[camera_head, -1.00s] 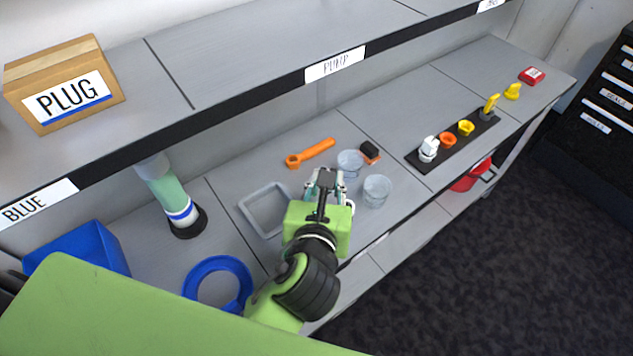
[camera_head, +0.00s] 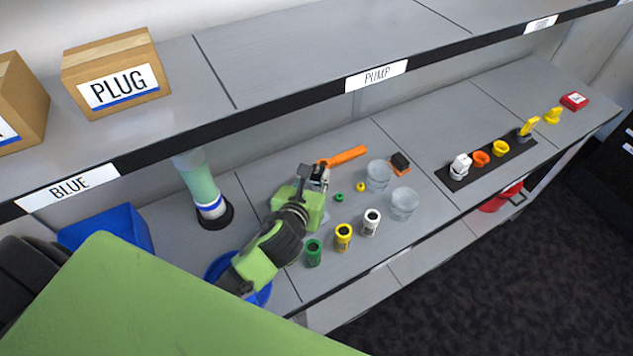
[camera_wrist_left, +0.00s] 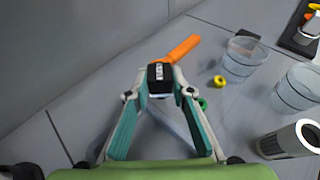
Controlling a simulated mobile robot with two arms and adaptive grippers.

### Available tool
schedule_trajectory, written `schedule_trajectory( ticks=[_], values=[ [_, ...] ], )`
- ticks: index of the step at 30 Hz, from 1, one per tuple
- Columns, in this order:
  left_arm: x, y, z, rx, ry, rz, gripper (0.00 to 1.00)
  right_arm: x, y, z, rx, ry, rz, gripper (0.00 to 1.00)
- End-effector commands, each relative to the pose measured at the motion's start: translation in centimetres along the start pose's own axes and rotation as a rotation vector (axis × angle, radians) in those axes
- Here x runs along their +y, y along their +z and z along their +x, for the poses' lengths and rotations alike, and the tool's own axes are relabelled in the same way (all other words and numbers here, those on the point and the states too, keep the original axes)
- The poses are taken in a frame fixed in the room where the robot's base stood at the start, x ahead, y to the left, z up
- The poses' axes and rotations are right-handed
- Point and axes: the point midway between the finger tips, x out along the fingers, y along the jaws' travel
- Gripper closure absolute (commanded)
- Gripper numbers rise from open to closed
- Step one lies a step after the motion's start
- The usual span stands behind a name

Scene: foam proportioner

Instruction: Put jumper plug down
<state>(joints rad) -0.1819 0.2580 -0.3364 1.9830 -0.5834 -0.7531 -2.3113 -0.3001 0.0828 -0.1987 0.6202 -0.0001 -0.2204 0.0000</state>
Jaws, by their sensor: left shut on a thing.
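The jumper plug (camera_wrist_left: 160,79) is a small black block with a white label, seen in the left wrist view between the fingertips. My left gripper (camera_head: 319,174) is shut on it, over the middle shelf in the head view. It also shows from behind in the left wrist view (camera_wrist_left: 160,93). I cannot tell how high the plug is above the shelf surface. The orange wrench (camera_head: 343,156) lies just behind the gripper, its near end hidden. My right gripper is in neither view.
Two clear cups (camera_head: 378,176) stand right of the gripper. Green (camera_head: 313,252), yellow (camera_head: 343,237) and white (camera_head: 371,222) cylinders stand in front of the cups. Small green and yellow rings lie between. The labelled upper shelf (camera_head: 380,76) overhangs behind.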

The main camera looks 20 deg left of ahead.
Motion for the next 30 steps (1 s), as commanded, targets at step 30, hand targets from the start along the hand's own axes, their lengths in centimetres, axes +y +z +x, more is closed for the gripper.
schedule_trajectory(
  ticks=[30],
  values=[
    [-0.3,-2.4,0.8,0.002,-0.003,-0.001,0.62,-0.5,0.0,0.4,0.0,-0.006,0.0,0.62]
  ],
)
